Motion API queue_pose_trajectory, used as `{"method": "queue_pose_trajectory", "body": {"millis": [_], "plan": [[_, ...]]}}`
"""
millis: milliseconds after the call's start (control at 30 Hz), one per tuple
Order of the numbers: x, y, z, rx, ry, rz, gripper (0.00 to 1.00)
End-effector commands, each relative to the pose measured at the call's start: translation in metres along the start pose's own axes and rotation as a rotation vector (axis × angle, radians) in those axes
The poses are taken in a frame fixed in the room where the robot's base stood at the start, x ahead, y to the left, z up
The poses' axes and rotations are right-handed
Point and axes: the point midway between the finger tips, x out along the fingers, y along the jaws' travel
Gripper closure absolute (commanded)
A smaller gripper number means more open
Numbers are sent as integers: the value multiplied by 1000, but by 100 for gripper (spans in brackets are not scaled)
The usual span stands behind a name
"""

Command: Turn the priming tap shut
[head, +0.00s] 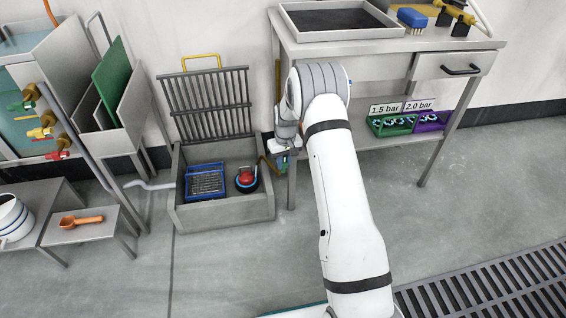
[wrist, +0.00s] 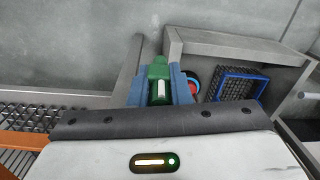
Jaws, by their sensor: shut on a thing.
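My gripper (head: 284,146) reaches down beside the table's left front leg, at the right side of the grey sump box. In the wrist view its blue fingers (wrist: 159,90) are shut on a green handle (wrist: 158,71) with a pale stripe, which I take to be the priming tap's. In the head view a little of the green handle (head: 283,165) shows below the gripper, beside a brass-coloured pipe (head: 268,164) that runs to the box. The tap's body is mostly hidden, and I cannot tell how far it is turned.
The grey box (head: 226,213) holds a blue-framed basket (head: 206,181) and a red round thing (head: 246,178); a grate (head: 208,104) leans behind. Several other taps (head: 40,132) are on the tank at left. A table (head: 440,45) and shelf with green and purple trays stand right.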

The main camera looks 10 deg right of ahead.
Motion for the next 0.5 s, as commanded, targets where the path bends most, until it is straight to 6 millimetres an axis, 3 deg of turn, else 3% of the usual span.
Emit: {"method": "queue_pose_trajectory", "body": {"millis": [500], "plan": [[1,2,0,2,36,-179,100]]}}
